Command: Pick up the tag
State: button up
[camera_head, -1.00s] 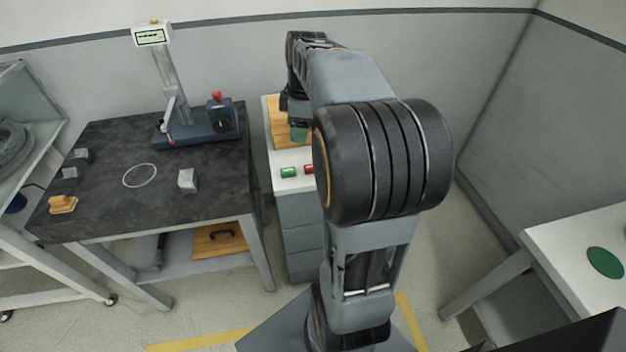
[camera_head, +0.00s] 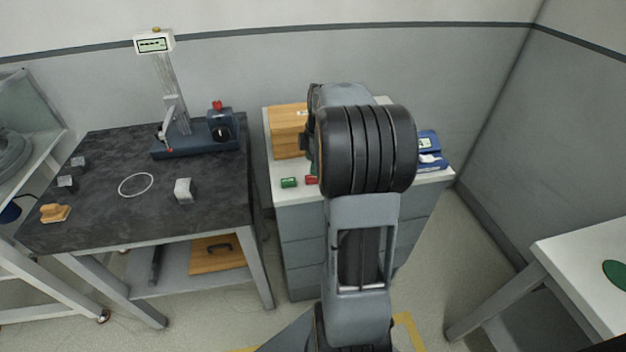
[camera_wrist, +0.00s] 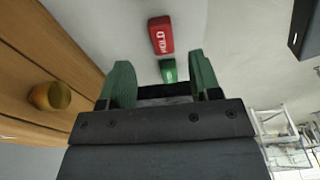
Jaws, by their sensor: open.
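A red tag (camera_head: 311,180) and a green tag (camera_head: 289,182) lie side by side near the front edge of the white cabinet top (camera_head: 284,196). In the wrist view the red tag (camera_wrist: 160,35) carries white letters reading HOLD, and the green tag (camera_wrist: 168,70) lies close to it. My gripper (camera_wrist: 163,78) is open, with its two green fingers apart and nothing held between them. The green tag shows in the gap between the fingers, nearer the right one; the red tag shows beyond the fingertips. My arm hides most of the gripper in the head view.
A wooden box (camera_head: 287,132) stands behind the tags; its round knob (camera_wrist: 49,96) is left of my gripper in the wrist view. A blue device (camera_head: 430,150) sits at the cabinet's right. A dark workbench (camera_head: 100,205) with a height gauge (camera_head: 185,140) stands left.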

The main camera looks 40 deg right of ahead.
aim_at(313, 179)
jog(key=f, duration=0.4)
jog(key=shift+a+f, duration=0.25)
jog(key=shift+f, duration=0.15)
jog(key=c, duration=1)
